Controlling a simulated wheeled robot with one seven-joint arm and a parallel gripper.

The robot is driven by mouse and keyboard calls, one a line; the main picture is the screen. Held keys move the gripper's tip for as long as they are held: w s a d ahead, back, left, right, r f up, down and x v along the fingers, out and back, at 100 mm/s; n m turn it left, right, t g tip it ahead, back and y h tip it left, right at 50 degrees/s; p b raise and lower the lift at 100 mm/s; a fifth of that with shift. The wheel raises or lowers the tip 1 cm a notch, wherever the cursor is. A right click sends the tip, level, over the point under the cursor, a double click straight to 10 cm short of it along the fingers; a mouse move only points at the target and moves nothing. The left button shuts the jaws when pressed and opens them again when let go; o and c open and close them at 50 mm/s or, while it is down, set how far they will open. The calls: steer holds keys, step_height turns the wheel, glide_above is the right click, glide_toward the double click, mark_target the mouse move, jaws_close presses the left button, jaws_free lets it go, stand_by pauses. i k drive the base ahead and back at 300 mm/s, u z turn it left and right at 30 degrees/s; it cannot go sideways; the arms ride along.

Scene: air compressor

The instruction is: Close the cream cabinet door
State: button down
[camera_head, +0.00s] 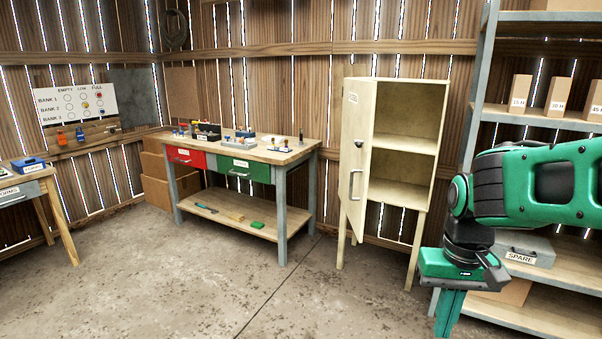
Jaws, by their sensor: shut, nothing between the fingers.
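The cream cabinet (418,151) stands on legs against the back wall, right of centre. Its door (355,160) is hinged at the left and stands wide open, swung out towards the room. A metal handle (355,185) and a small lock show on the door. Two shelf spaces inside look empty. My gripper (449,315) points down at the lower right, in front and to the right of the cabinet, apart from the door. It is shut and empty; its fingertips are close to the bottom of the view.
A workbench (290,156) with red and green drawers stands left of the cabinet. A metal shelf rack (490,115) with boxes and a grey SPARE case (524,250) is at the right, behind my arm. The concrete floor (300,300) in front is clear.

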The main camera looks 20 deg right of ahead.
mark_target(359, 96)
steer(key=i, duration=1.55)
steer(key=z, duration=0.5)
